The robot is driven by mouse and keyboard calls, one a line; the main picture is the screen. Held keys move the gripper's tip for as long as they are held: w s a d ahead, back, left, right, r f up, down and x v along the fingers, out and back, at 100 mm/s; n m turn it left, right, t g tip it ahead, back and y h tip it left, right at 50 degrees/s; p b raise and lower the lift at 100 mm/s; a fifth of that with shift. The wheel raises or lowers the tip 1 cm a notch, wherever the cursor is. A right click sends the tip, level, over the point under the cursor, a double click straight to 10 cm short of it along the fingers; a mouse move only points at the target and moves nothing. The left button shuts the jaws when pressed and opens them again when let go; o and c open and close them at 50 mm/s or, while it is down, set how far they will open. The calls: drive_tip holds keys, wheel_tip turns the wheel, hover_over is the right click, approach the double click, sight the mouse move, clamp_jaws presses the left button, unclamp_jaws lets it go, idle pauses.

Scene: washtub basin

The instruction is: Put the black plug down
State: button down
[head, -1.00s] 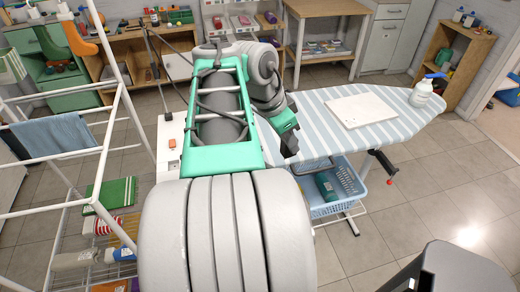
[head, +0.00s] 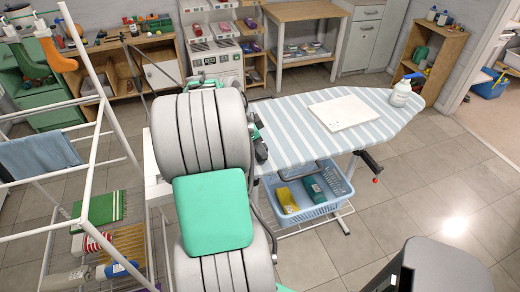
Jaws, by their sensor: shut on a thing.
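My gripper (head: 261,150) shows only in part, as a dark shape at the left end of the striped ironing board (head: 290,140), just right of my large grey arm link. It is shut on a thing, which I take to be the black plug. The plug cannot be made out apart from the dark gripper, and my arm hides much of this area. I cannot tell whether the gripper or the plug touches the board.
A white flat panel (head: 343,112) and a spray bottle (head: 402,94) are on the board. A blue basket (head: 310,208) with a yellow and a teal item sits below. A white drying rack (head: 92,150) stands left. Floor at right is open.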

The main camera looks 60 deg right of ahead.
drive_tip(key=shift+f, duration=0.75)
drive_tip(key=shift+f, duration=0.25)
drive_tip(key=c, duration=1.1)
unclamp_jaws()
drive_tip(key=shift+r, duration=0.1)
